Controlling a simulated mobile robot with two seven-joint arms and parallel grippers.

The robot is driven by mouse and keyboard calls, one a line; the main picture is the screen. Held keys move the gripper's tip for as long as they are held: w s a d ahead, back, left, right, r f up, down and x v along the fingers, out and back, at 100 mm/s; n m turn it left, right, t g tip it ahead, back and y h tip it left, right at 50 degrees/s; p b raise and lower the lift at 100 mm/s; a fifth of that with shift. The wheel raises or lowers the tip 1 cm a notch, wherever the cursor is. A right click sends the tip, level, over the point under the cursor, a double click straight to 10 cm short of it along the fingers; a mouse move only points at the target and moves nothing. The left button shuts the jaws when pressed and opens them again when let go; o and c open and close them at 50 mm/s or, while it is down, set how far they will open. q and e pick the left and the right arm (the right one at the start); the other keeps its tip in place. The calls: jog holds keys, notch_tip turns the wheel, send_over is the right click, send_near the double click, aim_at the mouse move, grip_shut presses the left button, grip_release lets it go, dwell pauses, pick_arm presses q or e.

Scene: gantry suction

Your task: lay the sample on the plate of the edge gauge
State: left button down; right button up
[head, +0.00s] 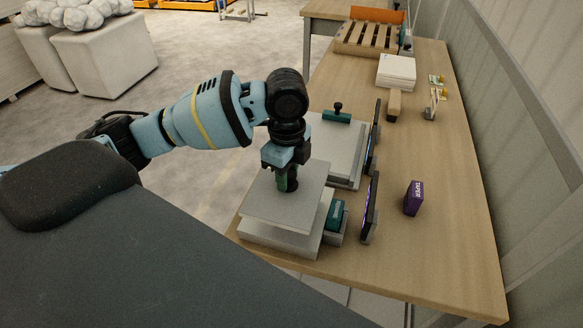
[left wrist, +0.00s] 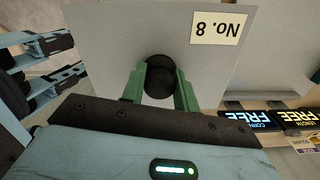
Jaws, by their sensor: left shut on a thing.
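My left gripper (head: 287,184) points down in the head view, its green fingers shut on the black knob (left wrist: 160,80) of a flat grey plate, the sample (head: 262,195). The sample is level, and the left wrist view shows it with a tag reading "No. 8" (left wrist: 215,28). It is over a low pale block (head: 268,238) at the table's near end; I cannot tell whether they touch. The block's top is mostly hidden by the sample. Which one is the edge gauge is unclear.
Two upright screens (head: 370,208) (head: 374,135) stand right of the stands; in the left wrist view screens read "FREE" (left wrist: 250,122). A teal box (head: 335,214) sits beside the near block. A purple box (head: 413,198) stands farther right. A wooden pallet (head: 368,39) lies at the far end.

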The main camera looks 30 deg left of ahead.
pick_arm(q)
jog(key=shift+s+r, duration=0.1)
pick_arm(e)
jog(key=shift+s, duration=0.15)
pick_arm(q)
jog(key=shift+f, duration=0.45)
jog(key=shift+f+b, duration=0.45)
jog(key=shift+f, duration=2.05)
pick_arm(e)
jog(key=shift+s+a+f, duration=0.1)
jog(key=shift+s+f, duration=0.2)
jog(key=shift+f, duration=0.25)
pick_arm(q)
jog(key=shift+f, duration=0.55)
pick_arm(e)
jog(key=shift+f, duration=0.1)
pick_arm(q)
jog(key=c, duration=1)
grip_release()
notch_tip(320, 180, up, 8)
jog(key=shift+f, duration=0.1)
pick_arm(e)
jog(key=shift+w+r, duration=0.25)
jog(key=shift+r, duration=0.1)
